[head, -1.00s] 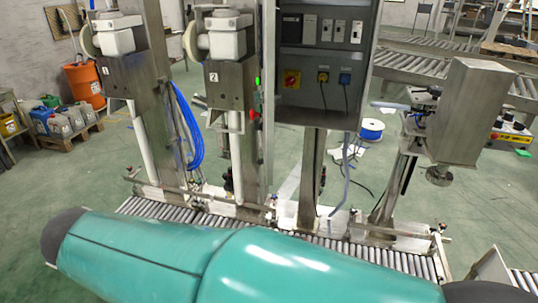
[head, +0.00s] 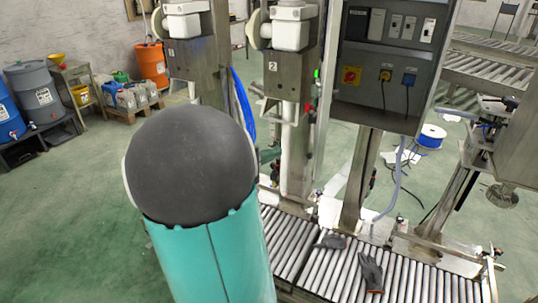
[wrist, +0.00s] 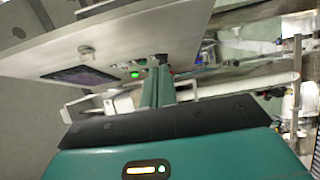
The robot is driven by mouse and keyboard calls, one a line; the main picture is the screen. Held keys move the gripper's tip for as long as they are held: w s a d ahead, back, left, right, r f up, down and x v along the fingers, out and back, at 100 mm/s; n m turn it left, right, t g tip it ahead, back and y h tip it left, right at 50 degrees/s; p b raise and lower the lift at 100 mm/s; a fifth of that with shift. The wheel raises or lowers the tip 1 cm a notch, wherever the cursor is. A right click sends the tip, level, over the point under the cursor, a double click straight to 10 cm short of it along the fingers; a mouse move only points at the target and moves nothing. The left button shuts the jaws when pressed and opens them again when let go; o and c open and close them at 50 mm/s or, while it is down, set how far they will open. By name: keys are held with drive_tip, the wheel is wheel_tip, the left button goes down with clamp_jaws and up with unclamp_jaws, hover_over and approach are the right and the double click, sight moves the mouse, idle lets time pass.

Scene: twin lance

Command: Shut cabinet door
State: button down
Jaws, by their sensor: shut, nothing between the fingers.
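The grey control cabinet (head: 392,65) stands on a metal post in the head view, its face carrying switches, a red and yellow knob and two plugged cables. In the wrist view, a large pale metal panel (wrist: 150,42) with a dark screen and a round knob fills the upper left; it looks like the cabinet door, tilted in the picture. My gripper (wrist: 160,68) is shut and empty, its teal fingers just by the panel's lower right edge. Whether they touch it is unclear. The head view does not show my gripper, and I cannot make out the door's angle there.
A roller conveyor (head: 335,262) runs in front of the cabinet post, with dark gloves (head: 371,272) on it. Two numbered metal columns stand left of the cabinet. A blue cable reel (head: 430,137) lies behind. Drums and canisters line the left; green floor there is open.

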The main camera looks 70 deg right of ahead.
drive_tip(key=s+d, duration=0.6)
drive_tip(key=s, duration=0.1)
drive_tip(key=shift+s+d, duration=0.15)
drive_tip(key=shift+d, duration=0.1)
drive_tip(key=shift+s+d, duration=0.1)
drive_tip(key=shift+s, duration=0.1)
